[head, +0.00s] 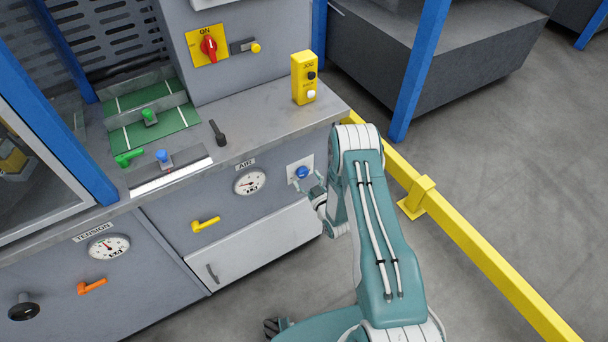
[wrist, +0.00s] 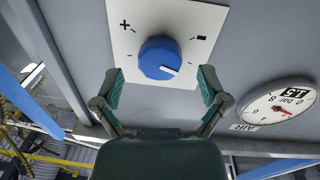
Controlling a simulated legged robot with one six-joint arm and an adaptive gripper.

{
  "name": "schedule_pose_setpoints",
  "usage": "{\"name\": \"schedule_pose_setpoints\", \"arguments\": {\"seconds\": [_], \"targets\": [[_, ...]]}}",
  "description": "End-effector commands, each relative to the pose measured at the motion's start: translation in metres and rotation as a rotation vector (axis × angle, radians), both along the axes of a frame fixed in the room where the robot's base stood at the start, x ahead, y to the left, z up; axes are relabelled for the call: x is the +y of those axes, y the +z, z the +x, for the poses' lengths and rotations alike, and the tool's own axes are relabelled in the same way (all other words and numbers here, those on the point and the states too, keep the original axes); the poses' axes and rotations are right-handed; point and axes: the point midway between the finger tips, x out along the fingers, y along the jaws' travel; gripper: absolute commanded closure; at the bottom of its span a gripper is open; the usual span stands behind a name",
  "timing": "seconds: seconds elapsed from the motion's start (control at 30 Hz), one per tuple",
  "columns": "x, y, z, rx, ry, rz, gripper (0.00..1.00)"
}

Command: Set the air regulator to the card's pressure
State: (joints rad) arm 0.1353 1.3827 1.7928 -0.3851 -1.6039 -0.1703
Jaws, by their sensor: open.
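The air regulator is a blue knob (head: 302,172) on a white plate (wrist: 125,50) with plus and minus marks, on the grey cabinet front. In the wrist view the knob (wrist: 159,58) shows a white mark pointing lower right. My gripper (head: 308,184) is open in front of it; in the wrist view its fingers (wrist: 160,82) stand apart on either side, without visible contact. The AIR gauge (head: 250,182) is left of the knob; it also shows in the wrist view (wrist: 280,103) with a red needle and a dark-figured label I cannot read surely. I cannot identify a separate card.
A yellow button box (head: 304,78) stands on the counter above the knob. A yellow rail (head: 460,240) runs along the floor to the right of my arm. A TENSION gauge (head: 109,247), an orange lever (head: 92,287) and a yellow lever (head: 205,224) are farther left.

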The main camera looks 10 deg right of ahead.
Motion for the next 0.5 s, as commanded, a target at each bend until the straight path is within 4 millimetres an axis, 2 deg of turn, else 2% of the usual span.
{"name": "schedule_pose_setpoints", "arguments": {"seconds": [0.2, 0.47, 0.5], "targets": [[0.005, 0.0, 0.018, 0.001, 0.0, 0.001, 0.07], [0.005, 0.0, 0.02, 0.001, 0.0, 0.001, 0.07], [0.005, 0.0, 0.019, 0.001, 0.0, 0.001, 0.2]]}}
